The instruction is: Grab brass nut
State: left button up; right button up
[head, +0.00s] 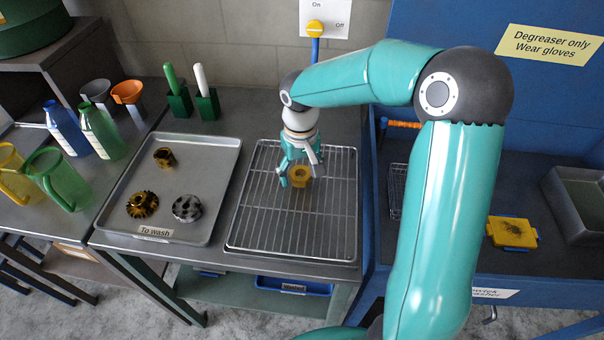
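A yellow brass nut (301,177) sits at the wire rack, in the middle of the head view. My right gripper (300,172) points down over it from above. Its fingers are spread, one on the left of the nut and one on the right. I cannot tell whether they touch it. The fingers hide part of the nut's rim. A darker, brownish ring-shaped part (164,157) lies in the grey tray to the left. My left gripper is not in view.
The wire rack (262,222) is otherwise empty. The tray (185,232), labelled "To wash", also holds a dark brass gear (142,204) and a grey gear (187,208). Green holders (179,103) with brushes stand behind. A blue degreaser station (383,245) is on the right.

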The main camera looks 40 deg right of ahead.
grip_shut()
jog(key=shift+r, duration=0.1)
